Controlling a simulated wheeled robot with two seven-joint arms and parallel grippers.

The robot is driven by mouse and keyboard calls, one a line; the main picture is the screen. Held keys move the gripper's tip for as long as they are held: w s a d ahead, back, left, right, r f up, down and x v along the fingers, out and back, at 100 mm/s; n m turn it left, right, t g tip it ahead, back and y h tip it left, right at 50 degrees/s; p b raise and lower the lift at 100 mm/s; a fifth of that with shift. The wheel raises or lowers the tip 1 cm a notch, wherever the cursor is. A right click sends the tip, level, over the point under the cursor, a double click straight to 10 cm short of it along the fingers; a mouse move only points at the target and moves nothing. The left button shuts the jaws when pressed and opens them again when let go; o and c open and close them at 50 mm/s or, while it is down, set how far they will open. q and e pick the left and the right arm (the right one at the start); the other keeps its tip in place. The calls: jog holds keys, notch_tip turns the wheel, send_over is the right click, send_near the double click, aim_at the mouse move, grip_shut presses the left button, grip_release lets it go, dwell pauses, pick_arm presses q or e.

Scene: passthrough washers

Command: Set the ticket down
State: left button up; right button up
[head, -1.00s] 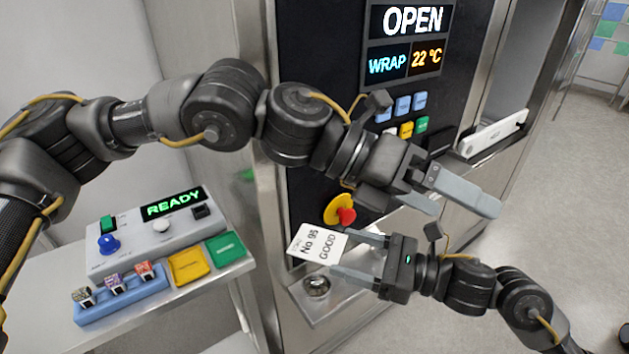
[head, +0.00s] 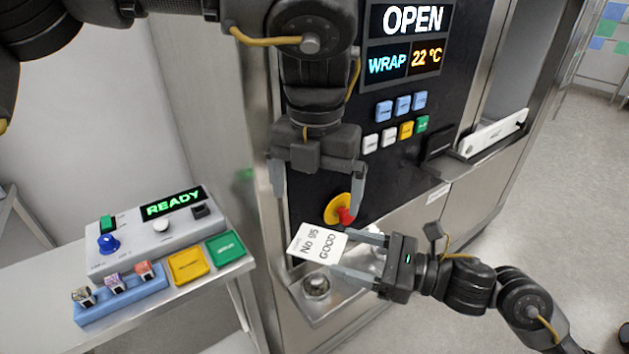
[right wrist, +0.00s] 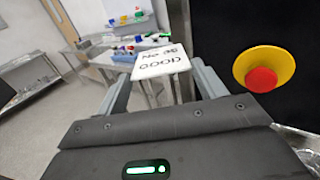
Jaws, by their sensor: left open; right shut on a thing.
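The ticket (head: 316,245) is a white card printed "No 95 GOOD". My right gripper (head: 352,254) is shut on it and holds it up in front of the machine, above a small metal shelf. The ticket also shows between the fingers in the right wrist view (right wrist: 160,63), its far end sticking out past them. My left gripper (head: 318,190) is open and empty, pointing down just above the ticket, in front of the machine's dark panel.
A red stop button on a yellow base (head: 345,214) is close behind the grippers. The metal shelf (head: 330,305) carries a small round metal piece (head: 316,285). At left, a side table holds a control box (head: 150,240), yellow (head: 188,266) and green (head: 225,249) pads and a blue stamp rack (head: 120,297).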

aim_at(315, 249)
pick_arm(q)
notch_tip(315, 249, down, 11)
jog(key=shift+r, duration=0.1)
dwell(0.3)
jog(key=c, duration=0.8)
jog(key=shift+c, duration=0.3)
pick_arm(e)
jog(key=o, duration=1)
jog(key=v, duration=1.2)
